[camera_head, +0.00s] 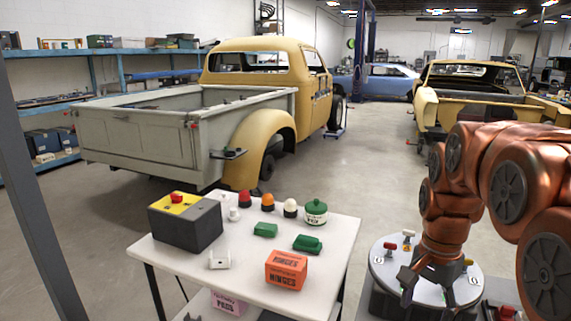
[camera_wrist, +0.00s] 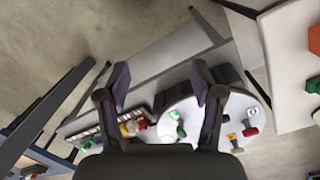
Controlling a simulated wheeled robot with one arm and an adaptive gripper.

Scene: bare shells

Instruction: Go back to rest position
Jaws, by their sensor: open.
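My gripper (camera_head: 428,290) hangs down at the right in the head view, in front of the round white plate and overlapping it. My copper-coloured arm reaches in from the right edge. In the wrist view the two dark fingers of my gripper (camera_wrist: 160,78) stand wide apart with nothing between their tips. The round plate (camera_head: 385,262) carries several small pieces, among them a red one (camera_head: 390,246) and a yellow one (camera_head: 467,263). The plate also shows in the wrist view (camera_wrist: 245,103), partly behind the right finger.
A white table (camera_head: 235,265) stands left of the plate. A pickup truck (camera_head: 215,115) and open floor lie behind.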

